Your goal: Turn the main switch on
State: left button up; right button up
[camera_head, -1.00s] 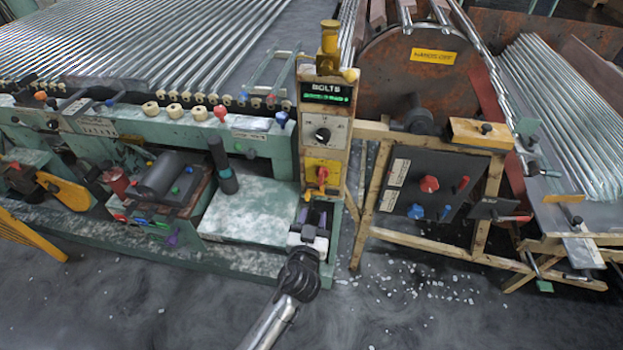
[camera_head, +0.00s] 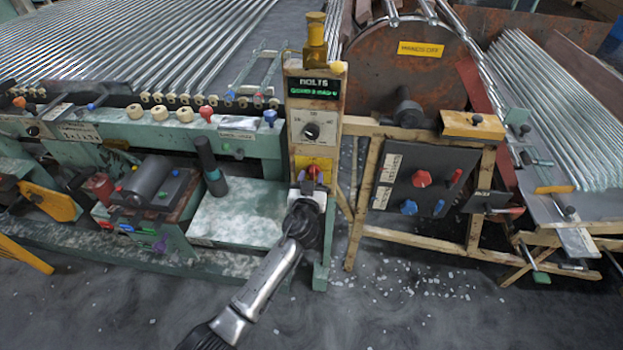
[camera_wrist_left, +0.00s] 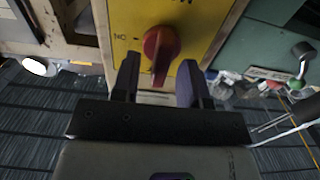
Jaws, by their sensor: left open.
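The main switch appears to be the red rotary knob (camera_wrist_left: 161,50) on a yellow plate (camera_wrist_left: 190,22). In the head view the red knob (camera_head: 314,173) shows low on the control column, just above my gripper. My left gripper (camera_head: 310,184) reaches up to the yellow plate from below. In the left wrist view the gripper's two dark fingers (camera_wrist_left: 159,78) are open, one on each side of the knob's lower end. Whether they touch the knob I cannot tell. My right gripper is in neither view.
The control column (camera_head: 340,130) carries a green-lit display (camera_head: 315,88) and a black dial (camera_head: 311,131). A dark panel (camera_head: 400,185) with red and blue knobs stands to the right. A pale bench top (camera_head: 238,212) lies to the left. Debris litters the floor.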

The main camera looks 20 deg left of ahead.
pick_arm(q)
jog(key=shift+w+a, duration=0.1)
jog(key=shift+w, duration=0.25)
jog(key=shift+c, duration=0.3)
grip_shut()
